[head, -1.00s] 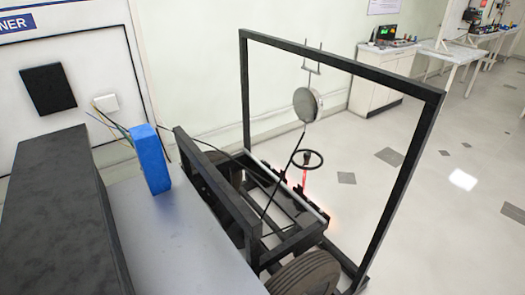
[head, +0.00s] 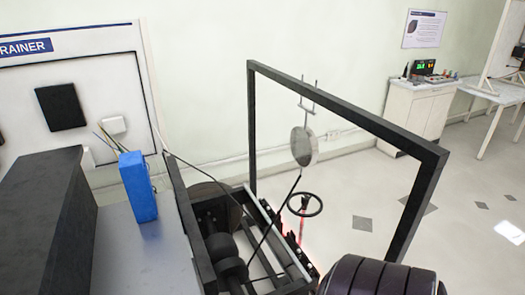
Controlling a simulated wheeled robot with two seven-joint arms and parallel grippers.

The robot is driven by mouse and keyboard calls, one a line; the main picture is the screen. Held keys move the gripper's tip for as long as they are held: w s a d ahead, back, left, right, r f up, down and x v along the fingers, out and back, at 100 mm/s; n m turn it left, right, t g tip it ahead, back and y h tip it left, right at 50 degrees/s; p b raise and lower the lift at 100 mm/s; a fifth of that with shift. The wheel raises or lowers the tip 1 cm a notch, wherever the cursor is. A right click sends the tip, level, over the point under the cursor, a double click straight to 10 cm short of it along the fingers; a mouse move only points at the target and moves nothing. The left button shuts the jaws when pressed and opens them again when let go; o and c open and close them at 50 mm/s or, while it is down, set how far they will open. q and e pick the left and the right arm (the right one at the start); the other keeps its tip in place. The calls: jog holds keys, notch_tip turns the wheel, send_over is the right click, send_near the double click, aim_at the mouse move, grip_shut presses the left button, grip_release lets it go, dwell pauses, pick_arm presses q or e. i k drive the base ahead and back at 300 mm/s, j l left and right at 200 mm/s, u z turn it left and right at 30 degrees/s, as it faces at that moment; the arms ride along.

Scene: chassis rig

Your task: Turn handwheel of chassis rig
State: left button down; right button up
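The handwheel (head: 304,205) is a thin black ring with spokes, right of centre in the head view. It sits on a red column (head: 302,226) above the chassis rig's dark frame (head: 184,222). A long thin black rod passes just left of the handwheel, leading up toward a round grey disc (head: 303,146). Neither of my grippers is in view, and nothing touches the handwheel. The lower part of the rig is cut off by the bottom edge.
A tall black rectangular frame (head: 252,125) stands around the handwheel. A dark ribbed tyre (head: 375,277) fills the bottom right. A blue box (head: 138,187) with wires stands on a grey surface at left. Open floor lies to the right.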

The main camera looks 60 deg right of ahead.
aim_at(305, 199)
jog(key=k+l+u, duration=0.2)
jog(key=k+l, duration=0.3)
jog(key=l, duration=0.4)
jog(key=k+l+u, duration=0.25)
jog(key=k+l, duration=0.3)
jog(key=l, duration=0.25)
jog(key=k+l+u, duration=0.2)
jog(key=k+l, duration=0.4)
jog(key=l, duration=0.1)
